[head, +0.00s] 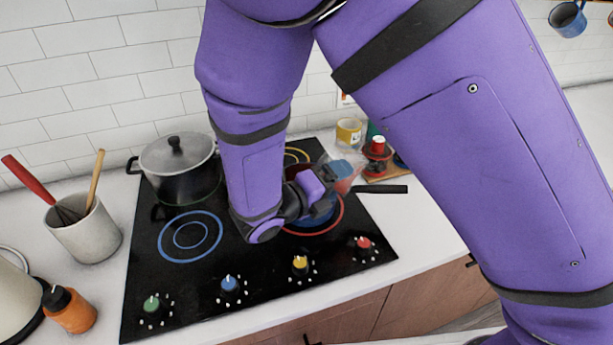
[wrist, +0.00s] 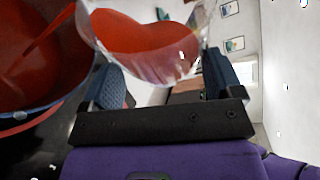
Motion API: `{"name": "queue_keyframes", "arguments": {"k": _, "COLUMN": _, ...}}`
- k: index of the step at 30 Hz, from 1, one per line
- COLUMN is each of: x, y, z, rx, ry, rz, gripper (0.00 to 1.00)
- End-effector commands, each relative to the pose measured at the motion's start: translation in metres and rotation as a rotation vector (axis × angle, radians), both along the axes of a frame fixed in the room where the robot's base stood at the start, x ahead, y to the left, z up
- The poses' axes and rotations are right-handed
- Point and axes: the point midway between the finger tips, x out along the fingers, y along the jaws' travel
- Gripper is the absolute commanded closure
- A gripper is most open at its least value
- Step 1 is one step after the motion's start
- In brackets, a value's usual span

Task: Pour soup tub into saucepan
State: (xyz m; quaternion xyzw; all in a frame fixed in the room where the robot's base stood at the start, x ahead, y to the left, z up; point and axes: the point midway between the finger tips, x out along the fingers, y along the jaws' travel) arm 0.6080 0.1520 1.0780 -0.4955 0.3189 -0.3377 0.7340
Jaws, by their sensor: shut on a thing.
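My gripper (head: 338,172) is over the right part of the cooktop, shut on a clear tub (head: 344,184) of red soup. In the wrist view the tub (wrist: 150,58) is tilted between my two fingers (wrist: 165,80), with red soup still inside. The saucepan (head: 316,224), blue outside, sits below on the red-ringed burner, mostly hidden by my gripper. Its dark handle (head: 382,188) points right. In the wrist view the saucepan (wrist: 62,88) is at the left beside the tub, with dark red inside and a brighter red streak across it.
A black lidded pot (head: 183,185) stands at the back left of the cooktop (head: 190,270). A utensil crock (head: 82,232) and an orange bottle (head: 70,312) stand left of it. The front-left burner is clear.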

Motion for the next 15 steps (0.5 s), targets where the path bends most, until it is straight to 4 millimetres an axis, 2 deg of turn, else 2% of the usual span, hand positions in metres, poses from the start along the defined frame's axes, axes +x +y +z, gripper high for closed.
{"name": "queue_keyframes", "arguments": {"k": 15, "x": 0.0034, "y": 0.0055, "z": 0.0035, "rx": -0.052, "ry": 0.034, "rz": 0.000, "gripper": 0.38}}
